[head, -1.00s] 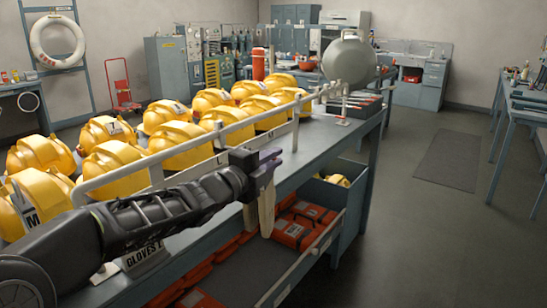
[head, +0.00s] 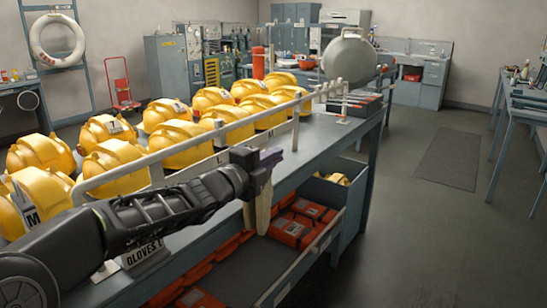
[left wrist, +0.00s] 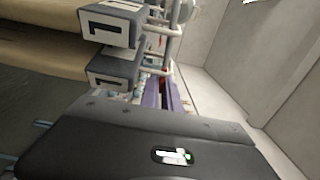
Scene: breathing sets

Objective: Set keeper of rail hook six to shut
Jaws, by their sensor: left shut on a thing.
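The white rail (head: 225,130) runs along the table's front edge, with posts and small hooks on it. I cannot read a hook number there in the head view. Beige gloves or straps (head: 262,208) hang just below the gripper. In the left wrist view the purple fingers (left wrist: 164,92) show beyond the dark gripper body. Two grey blocks with white number plates (left wrist: 112,25) are close beside them. My right gripper is not in view.
Several yellow helmets (head: 190,146) stand on the table behind the rail. An open drawer (head: 322,248) below holds orange packs (head: 290,232). A grey tank (head: 349,56) is at the table's far end. The floor at the right is clear around a dark mat (head: 450,158).

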